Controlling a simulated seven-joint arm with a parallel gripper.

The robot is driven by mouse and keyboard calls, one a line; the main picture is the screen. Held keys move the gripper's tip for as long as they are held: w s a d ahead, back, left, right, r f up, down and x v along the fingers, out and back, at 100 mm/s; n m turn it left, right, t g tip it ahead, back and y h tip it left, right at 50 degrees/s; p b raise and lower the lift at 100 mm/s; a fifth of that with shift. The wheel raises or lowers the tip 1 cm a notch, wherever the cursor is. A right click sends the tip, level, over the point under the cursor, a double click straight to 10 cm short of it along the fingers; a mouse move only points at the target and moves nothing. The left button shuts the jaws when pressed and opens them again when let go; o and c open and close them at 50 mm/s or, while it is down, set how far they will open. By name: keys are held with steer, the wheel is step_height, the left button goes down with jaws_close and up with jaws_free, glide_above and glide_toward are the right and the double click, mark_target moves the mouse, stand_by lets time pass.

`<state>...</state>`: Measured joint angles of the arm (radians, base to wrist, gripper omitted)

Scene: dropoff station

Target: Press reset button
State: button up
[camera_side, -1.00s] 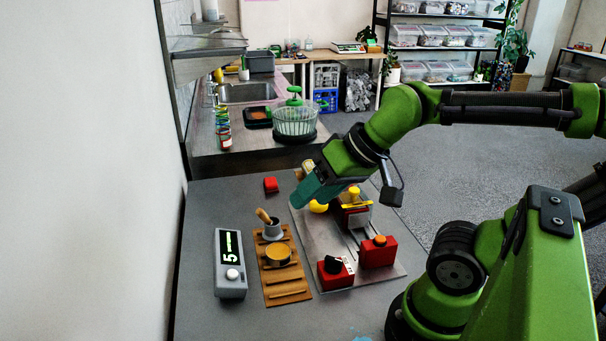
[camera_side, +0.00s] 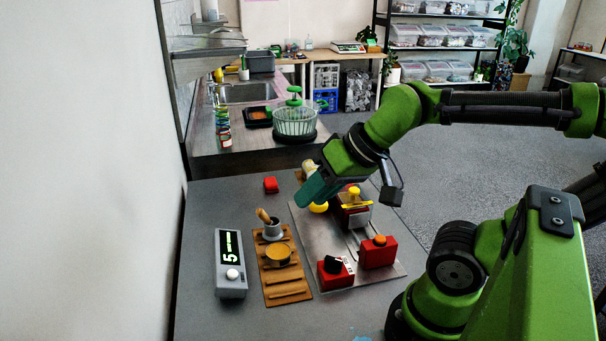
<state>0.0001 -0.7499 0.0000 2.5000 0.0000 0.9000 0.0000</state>
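It is not clear which control is the reset button. A red box (camera_side: 379,257) with an orange button (camera_side: 379,240) on top stands at the right of the metal plate. Beside it is a red box (camera_side: 334,280) with a black knob (camera_side: 333,264). Farther back, a dark and red device (camera_side: 356,217) carries a yellow top (camera_side: 354,203). A grey unit (camera_side: 230,289) at the left shows a lit "5" above a white round button (camera_side: 232,274). My gripper (camera_side: 307,203) is above the plate's back left, apart from these boxes. Its fingers cannot be made out.
A yellow round thing (camera_side: 318,208) is just below my gripper. A wooden rack (camera_side: 288,291) holds a grey mortar and a yellow pot. A small red object (camera_side: 271,185) lies at the back. The table's front left is clear.

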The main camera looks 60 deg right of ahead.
jaws_close()
stand_by(1.4)
